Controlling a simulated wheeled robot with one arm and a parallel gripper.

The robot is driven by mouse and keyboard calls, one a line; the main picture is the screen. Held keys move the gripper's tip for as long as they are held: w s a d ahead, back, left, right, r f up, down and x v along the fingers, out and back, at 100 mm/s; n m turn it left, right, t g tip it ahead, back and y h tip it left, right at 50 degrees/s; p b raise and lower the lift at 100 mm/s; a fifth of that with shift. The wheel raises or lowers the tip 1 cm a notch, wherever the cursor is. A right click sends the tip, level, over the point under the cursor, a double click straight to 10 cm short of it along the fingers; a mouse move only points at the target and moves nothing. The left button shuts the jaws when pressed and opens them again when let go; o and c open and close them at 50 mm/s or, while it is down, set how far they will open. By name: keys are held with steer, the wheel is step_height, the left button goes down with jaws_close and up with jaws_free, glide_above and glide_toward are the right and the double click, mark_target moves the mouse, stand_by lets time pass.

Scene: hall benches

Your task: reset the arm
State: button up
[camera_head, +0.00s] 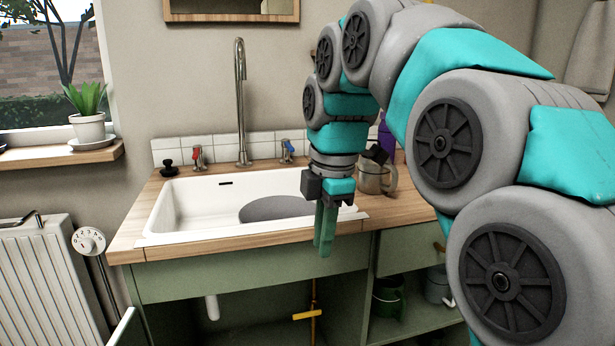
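My arm reaches in from the right side of the head view, bent over the counter. My gripper (325,228) points down at the front edge of the sink (190,205), with its green fingers in front of the counter edge. The two fingers appear close together and overlap from this angle, so any gap between them is hard to see. I see nothing held between them. A round grey shape (275,208) lies in the white basin, partly behind the gripper.
A greyish mug (376,180) stands on the wooden counter (405,208) right beside the gripper, with a purple item (386,140) behind it. A tall tap (241,100) rises behind the sink. A potted plant (88,126) and radiator (40,280) are left.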

steer(key=s+d+f+m+g, duration=0.1)
steer(key=s+d+f+m, duration=0.5)
steer(key=s+f+m, duration=0.4)
steer(key=s+d+f+m+g, duration=0.2)
steer(key=s+d+f+m, duration=0.4)
steer(key=s+f+m, duration=0.5)
steer(key=s+f, duration=0.2)
steer(key=s, duration=0.3)
steer(key=shift+d+m+h, duration=0.2)
steer(key=shift+m+h, duration=0.1)
steer(key=shift+h, duration=0.1)
